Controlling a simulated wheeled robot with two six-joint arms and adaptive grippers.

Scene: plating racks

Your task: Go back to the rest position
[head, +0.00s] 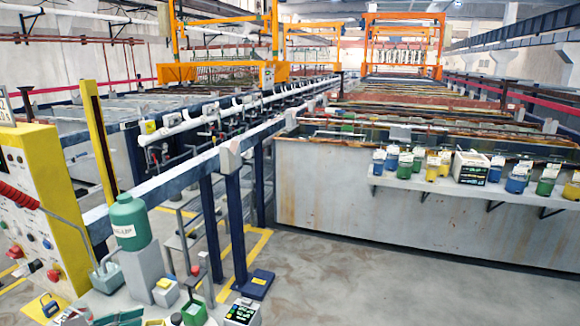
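Neither of my grippers shows in the head view, and no arm of mine is in it. The task names no object. The view looks over a plating hall with long rows of tanks. The nearest tank (320,190) is large and grey with rust streaks, at the right.
A yellow control panel (35,185) stands at the left. A green bottle (130,222) stands on a grey block near the front, with small devices around it. Blue posts and a long rail (185,175) run back from there. The grey floor (370,280) at the front right is clear.

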